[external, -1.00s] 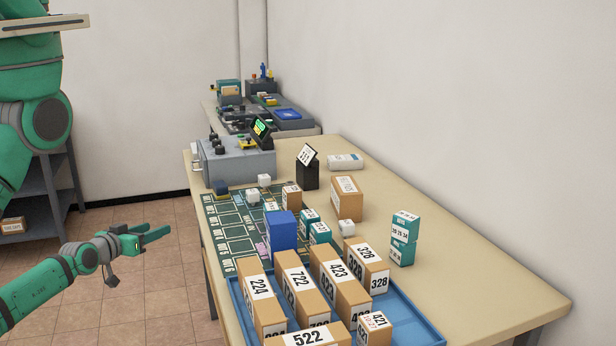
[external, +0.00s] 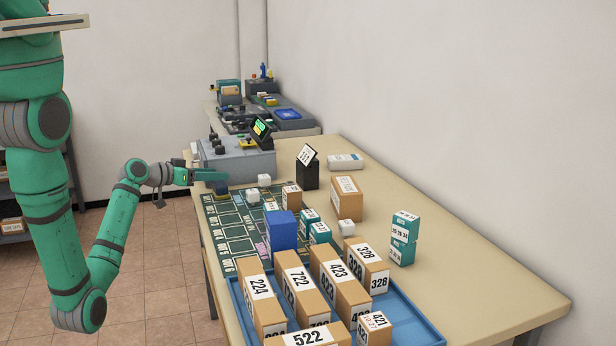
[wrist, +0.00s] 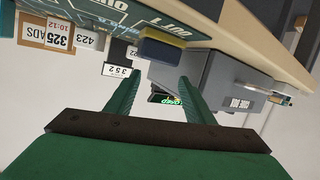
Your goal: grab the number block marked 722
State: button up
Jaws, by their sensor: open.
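The number block marked 722 (external: 299,285) is a tall brown block with a white label. It stands in the blue tray (external: 422,326) at the front of the table, between the blocks marked 224 (external: 260,290) and 423 (external: 338,275). My gripper (external: 200,176) is at the far left edge of the table, beside the grey machine, well away from the 722 block. In the wrist view my gripper (wrist: 157,88) has its two green fingers apart with nothing held between them. The 722 block is not seen in the wrist view.
The grey machine (external: 240,163) with a small screen stands close to my gripper. A dark blue block (external: 221,188) lies near my fingertips. A tall blue block (external: 282,232) stands behind the tray. The block marked 522 (external: 309,337) lies in front of 722.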

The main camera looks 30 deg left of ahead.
aim_at(260, 176)
jog(key=w+d+m+g+h, duration=0.1)
jog(key=d, duration=0.1)
jog(key=w+d+r+m+g+h, duration=0.1)
jog(key=w+d+m, duration=0.1)
jog(key=shift+r+m, duration=0.15)
jog(key=shift+m, duration=0.15)
jog(key=shift+w+d+r+m+g+h, duration=0.25)
jog(key=shift+d+m+g+h, duration=0.25)
jog(key=shift+m+g, duration=0.15)
jog(key=shift+w+d+f, duration=0.1)
jog(key=shift+w+d, duration=0.05)
jog(key=shift+d, duration=0.1)
jog(key=shift+f+x, duration=0.2)
jog(key=shift+x, duration=5)
jog(key=c, duration=1.1)
